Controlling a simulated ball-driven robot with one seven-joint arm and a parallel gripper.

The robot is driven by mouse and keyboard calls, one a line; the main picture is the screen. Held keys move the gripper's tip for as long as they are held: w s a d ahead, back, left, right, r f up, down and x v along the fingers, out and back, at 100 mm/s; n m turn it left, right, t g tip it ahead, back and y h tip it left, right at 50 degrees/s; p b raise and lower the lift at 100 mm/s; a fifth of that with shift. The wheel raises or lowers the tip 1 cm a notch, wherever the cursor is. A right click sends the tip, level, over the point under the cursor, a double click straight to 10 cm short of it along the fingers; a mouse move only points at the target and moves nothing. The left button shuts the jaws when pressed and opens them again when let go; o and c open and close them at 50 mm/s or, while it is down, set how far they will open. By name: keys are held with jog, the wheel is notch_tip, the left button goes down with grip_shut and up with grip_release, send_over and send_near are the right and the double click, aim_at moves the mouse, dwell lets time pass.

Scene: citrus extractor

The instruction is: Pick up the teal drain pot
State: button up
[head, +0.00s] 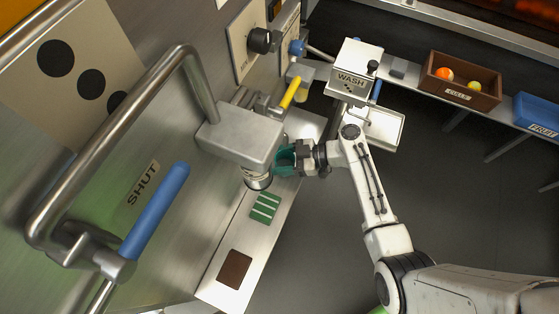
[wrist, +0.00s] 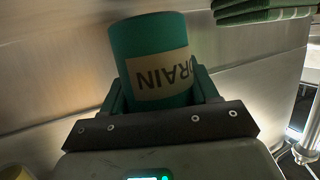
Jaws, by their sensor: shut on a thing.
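The teal drain pot (wrist: 148,40) fills the middle of the wrist view, with a tan label reading "DRAIN" that appears upside down. My gripper (wrist: 160,95) is shut on the pot, with a finger on each side of it. In the head view the pot (head: 284,160) is at the tip of my gripper (head: 298,159), beside the metal spout under the grey box. Whether the pot's base touches the shelf cannot be told.
A grey metal box with a spout (head: 240,140) hangs just left of the pot. A green striped mat (head: 264,208) and a brown square (head: 235,269) lie on the shelf (head: 215,291). A yellow handle (head: 290,93) is above. The "WASH" box (head: 353,72) stands behind my arm.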

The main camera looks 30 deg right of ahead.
jog(key=s+d+r+p, duration=0.2)
jog(key=s+d+r, duration=0.6)
jog(key=s+r, duration=0.3)
jog(key=w+f+m+t+h, duration=0.2)
jog(key=w+f, duration=0.1)
jog(key=w, duration=0.2)
jog(key=w+f+m+t+h, duration=0.2)
jog(key=w+f, duration=0.1)
jog(key=w, duration=0.3)
jog(key=w+d+f+m+t+h, duration=0.1)
jog(key=w+f+m+h, duration=0.2)
jog(key=w, duration=0.3)
jog(key=shift+w+t+b, duration=0.15)
jog(key=shift+t+b, duration=0.2)
jog(key=shift+t, duration=0.05)
jog(key=shift+w+f+b, duration=0.1)
jog(key=shift+f+b, duration=0.4)
jog(key=shift+f, duration=1.15)
jog(key=shift+f, duration=0.1)
